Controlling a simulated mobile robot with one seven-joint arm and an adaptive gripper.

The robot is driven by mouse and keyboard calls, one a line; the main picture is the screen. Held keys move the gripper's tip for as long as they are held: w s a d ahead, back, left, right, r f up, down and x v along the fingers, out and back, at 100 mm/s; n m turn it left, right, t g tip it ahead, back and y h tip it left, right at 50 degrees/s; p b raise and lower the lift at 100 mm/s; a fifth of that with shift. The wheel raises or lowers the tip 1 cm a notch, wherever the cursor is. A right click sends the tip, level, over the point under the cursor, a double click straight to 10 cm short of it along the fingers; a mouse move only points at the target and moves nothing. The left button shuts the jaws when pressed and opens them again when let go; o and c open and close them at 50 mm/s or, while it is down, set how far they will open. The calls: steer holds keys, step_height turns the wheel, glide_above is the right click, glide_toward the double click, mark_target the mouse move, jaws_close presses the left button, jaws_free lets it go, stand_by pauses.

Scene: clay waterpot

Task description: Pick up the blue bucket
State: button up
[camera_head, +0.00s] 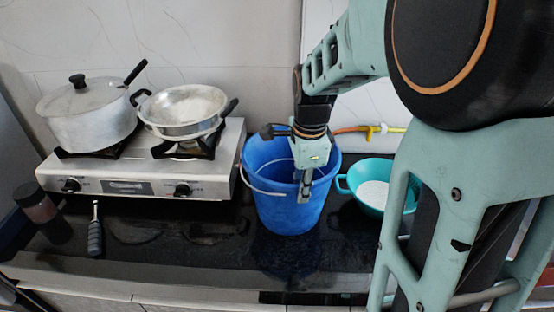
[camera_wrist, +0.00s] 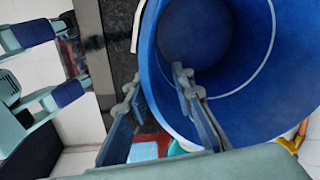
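The blue bucket (camera_head: 275,208) stands upright on the dark counter, right of the stove, with its thin white wire handle (camera_head: 262,189) hanging down its left side. The bucket (camera_wrist: 260,108) fills much of the wrist view, and its open mouth shows. My gripper (camera_head: 304,190) is at the bucket's front right rim, pointing down. In the wrist view my gripper (camera_wrist: 158,78) is open, with one finger inside the bucket and the other outside, the rim between them. A gap shows between the fingers and the wall; I cannot tell whether either touches it.
A teal bowl (camera_head: 369,193) sits close at the bucket's right. A stove (camera_head: 140,178) with a lidded pot (camera_head: 88,120) and a pan (camera_head: 182,125) stands left. A dark-handled tool (camera_head: 95,238) and a jar (camera_head: 36,203) are farther left. A yellow hose (camera_head: 360,129) runs behind.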

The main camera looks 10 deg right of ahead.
glide_above(298, 213)
steer(key=shift+s+d+f, duration=0.1)
steer(key=shift+f, duration=1.3)
steer(key=shift+s+f, duration=0.1)
steer(key=shift+f, duration=1.25)
jaws_close()
steer(key=shift+r, duration=0.1)
